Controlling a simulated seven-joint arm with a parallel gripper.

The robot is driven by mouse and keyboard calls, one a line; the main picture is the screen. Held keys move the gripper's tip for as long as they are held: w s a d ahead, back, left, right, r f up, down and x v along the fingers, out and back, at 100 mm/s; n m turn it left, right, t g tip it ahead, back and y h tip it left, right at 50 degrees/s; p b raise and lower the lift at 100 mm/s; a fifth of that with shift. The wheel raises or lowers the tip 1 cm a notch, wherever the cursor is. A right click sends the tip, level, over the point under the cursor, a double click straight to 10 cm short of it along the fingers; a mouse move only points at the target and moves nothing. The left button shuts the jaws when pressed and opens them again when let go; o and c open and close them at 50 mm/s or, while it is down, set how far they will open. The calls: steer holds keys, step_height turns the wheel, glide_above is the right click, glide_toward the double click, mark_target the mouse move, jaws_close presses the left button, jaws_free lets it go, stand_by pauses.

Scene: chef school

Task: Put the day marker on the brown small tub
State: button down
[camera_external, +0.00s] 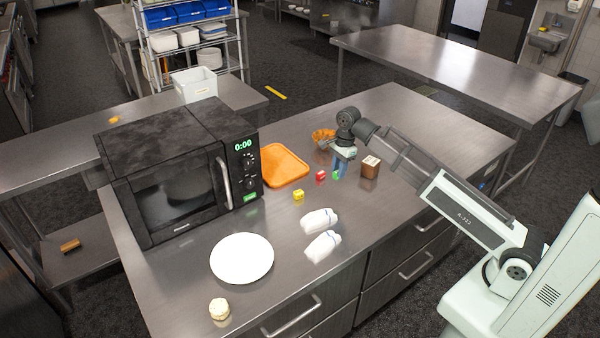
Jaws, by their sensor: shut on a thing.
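The brown small tub (369,170) stands upright on the steel counter, with a pale label near its top. My gripper (338,173) is just left of it, low over the counter and pointing down. It is shut on a small green block (336,175), partly hidden by the fingers. I cannot tell whether the block touches the counter. A red block (321,175) lies just left of the gripper, and a yellow block (299,194) lies further left. No marking that names a day can be read on these small blocks.
An orange tray (284,166) and an orange-brown bowl (322,137) are behind. A black microwave (180,170) stands left. The counter right of the tub is clear.

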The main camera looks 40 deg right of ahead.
steer(key=w+d+r+m, duration=0.1)
steer(key=w+d+r, duration=0.1)
steer(key=d, duration=0.5)
steer(key=w+d+r+m, duration=0.1)
steer(key=d+r, duration=0.1)
steer(key=d, duration=0.4)
step_height(320, 180, up, 3)
steer(key=m, duration=0.2)
glide_above(371, 161)
steer(key=shift+t, duration=0.3)
steer(key=shift+d+f, duration=0.15)
steer(key=shift+f, duration=2.1)
steer(key=shift+d+f, duration=0.15)
steer(key=shift+f, duration=2.1)
steer(key=shift+f+m, duration=0.15)
steer(key=shift+m, duration=0.15)
steer(key=c, duration=0.9)
jaws_free()
step_height(371, 161, up, 12)
steer(key=d, duration=0.1)
steer(key=shift+s+d, duration=0.15)
steer(key=shift+s, duration=0.1)
